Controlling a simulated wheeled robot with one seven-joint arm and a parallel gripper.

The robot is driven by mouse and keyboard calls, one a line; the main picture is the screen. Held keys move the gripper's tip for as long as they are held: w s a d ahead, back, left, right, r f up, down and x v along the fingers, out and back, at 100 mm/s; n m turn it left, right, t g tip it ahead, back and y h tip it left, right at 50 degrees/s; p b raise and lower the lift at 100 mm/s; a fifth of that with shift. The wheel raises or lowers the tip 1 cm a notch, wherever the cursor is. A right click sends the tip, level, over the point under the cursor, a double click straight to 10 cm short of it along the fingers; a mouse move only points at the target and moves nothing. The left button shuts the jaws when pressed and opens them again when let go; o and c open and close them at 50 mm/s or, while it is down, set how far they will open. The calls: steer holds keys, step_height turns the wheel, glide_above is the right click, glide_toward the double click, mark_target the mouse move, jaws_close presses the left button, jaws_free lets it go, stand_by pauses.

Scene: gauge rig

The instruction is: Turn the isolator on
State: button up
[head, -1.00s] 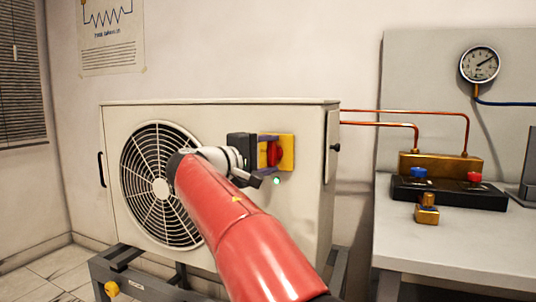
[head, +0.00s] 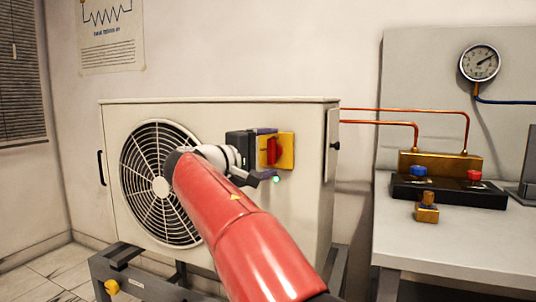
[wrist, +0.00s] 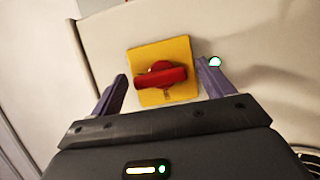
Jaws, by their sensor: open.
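The isolator is a red knob (head: 271,151) on a yellow square plate (head: 288,150) on the front of the pale cabinet. In the head view the knob's bar stands upright. In the wrist view the red knob (wrist: 160,77) lies nearly level across the yellow plate (wrist: 176,49), between my fingertips. My gripper (head: 268,152) is open in front of the plate, one finger above the knob and one below; it also shows in the wrist view (wrist: 166,83). Gaps show between the knob and both fingers. A small green lamp (head: 276,180) glows below the plate.
The cabinet (head: 220,110) has a round fan grille (head: 150,190) at left and stands on a grey frame. Copper pipes (head: 400,123) run right to a bench (head: 450,245) with a brass manifold (head: 440,163) and a gauge (head: 480,63).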

steer(key=v, duration=0.7)
steer(key=shift+s+a, duration=0.15)
steer(key=shift+s, duration=0.05)
